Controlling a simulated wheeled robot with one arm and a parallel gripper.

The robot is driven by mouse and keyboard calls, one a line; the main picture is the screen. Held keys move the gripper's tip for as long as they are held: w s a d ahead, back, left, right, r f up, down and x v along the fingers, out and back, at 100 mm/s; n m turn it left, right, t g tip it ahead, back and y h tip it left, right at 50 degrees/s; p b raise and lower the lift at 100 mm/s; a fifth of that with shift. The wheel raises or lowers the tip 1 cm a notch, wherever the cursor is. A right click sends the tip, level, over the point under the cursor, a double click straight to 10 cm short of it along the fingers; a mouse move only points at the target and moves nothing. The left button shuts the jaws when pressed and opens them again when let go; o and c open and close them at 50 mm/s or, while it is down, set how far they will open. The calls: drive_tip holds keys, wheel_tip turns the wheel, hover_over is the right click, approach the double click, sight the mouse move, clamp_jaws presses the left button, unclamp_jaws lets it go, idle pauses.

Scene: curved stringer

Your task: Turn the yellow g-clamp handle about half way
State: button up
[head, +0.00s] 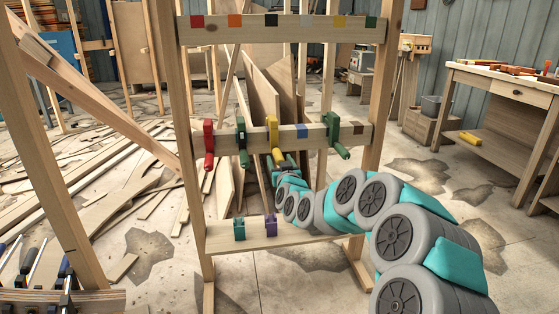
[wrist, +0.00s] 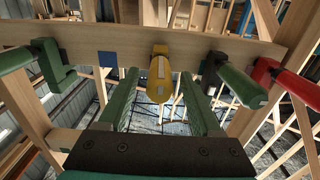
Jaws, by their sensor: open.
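The yellow g-clamp (head: 272,128) sits on the middle rail of the wooden frame, between a dark green clamp and a green one. In the wrist view its yellow handle (wrist: 159,92) points toward the camera, below the rail. My gripper (wrist: 160,74) is open. Its two green fingers lie one on each side of the handle, with a visible gap on both sides. In the head view my gripper (head: 284,164) is just below the yellow clamp, and its fingers partly hide the handle's end.
On the same rail (head: 320,132) are a red clamp (head: 209,143), a dark green clamp (head: 241,143) and a green clamp (head: 337,135). Teal and purple clamps (head: 270,225) sit on the lower board. Wood planks lie behind the frame; a workbench (head: 510,85) stands at right.

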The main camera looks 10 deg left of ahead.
drive_tip(key=shift+w+a, duration=0.1)
drive_tip(key=shift+w, duration=0.1)
drive_tip(key=shift+c, duration=0.3)
clamp_jaws()
